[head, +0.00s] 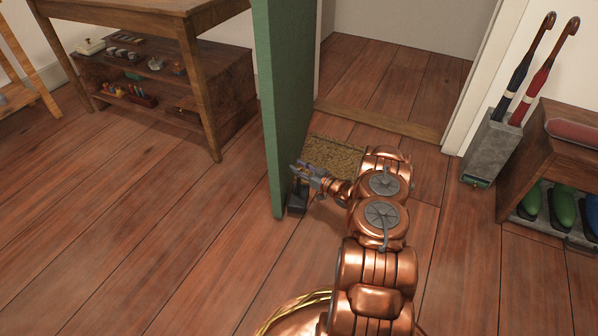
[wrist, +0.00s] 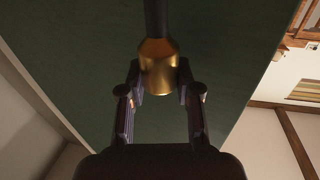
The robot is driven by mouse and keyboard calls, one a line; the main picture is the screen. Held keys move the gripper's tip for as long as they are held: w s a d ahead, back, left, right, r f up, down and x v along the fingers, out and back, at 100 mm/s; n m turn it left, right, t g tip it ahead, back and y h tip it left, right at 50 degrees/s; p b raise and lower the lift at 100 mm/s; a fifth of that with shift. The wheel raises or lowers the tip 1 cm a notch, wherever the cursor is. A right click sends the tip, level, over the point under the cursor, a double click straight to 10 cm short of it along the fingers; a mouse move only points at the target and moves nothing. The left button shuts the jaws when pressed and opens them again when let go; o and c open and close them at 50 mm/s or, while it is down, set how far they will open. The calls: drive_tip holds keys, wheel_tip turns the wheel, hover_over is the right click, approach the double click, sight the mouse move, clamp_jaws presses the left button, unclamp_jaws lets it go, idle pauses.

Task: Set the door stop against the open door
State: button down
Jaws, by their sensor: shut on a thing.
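The green door (head: 280,110) stands open, and its flat face fills most of the wrist view (wrist: 90,75). The door stop (head: 297,203) shows in the head view as a small dark block low beside the door's near edge. I cannot tell whether it touches the door or rests fully on the floor. My gripper (head: 300,172) is just above the block, close to the door. In the wrist view my gripper (wrist: 160,82) is shut on the door stop's brass-coloured part (wrist: 158,68), with a dark rod beyond it.
A brown doormat (head: 333,157) lies behind my gripper, before the doorway threshold (head: 380,121). An umbrella stand (head: 487,150) and a shoe rack (head: 545,165) stand at right. A wooden table (head: 150,12) and low shelf (head: 225,95) are at left. The floor left of the door is clear.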

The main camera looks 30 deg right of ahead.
sight(299, 186)
drive_tip(key=shift+f+b, duration=0.85)
drive_tip(key=shift+f, duration=0.75)
drive_tip(key=c, duration=0.8)
unclamp_jaws()
drive_tip(key=shift+f, duration=0.1)
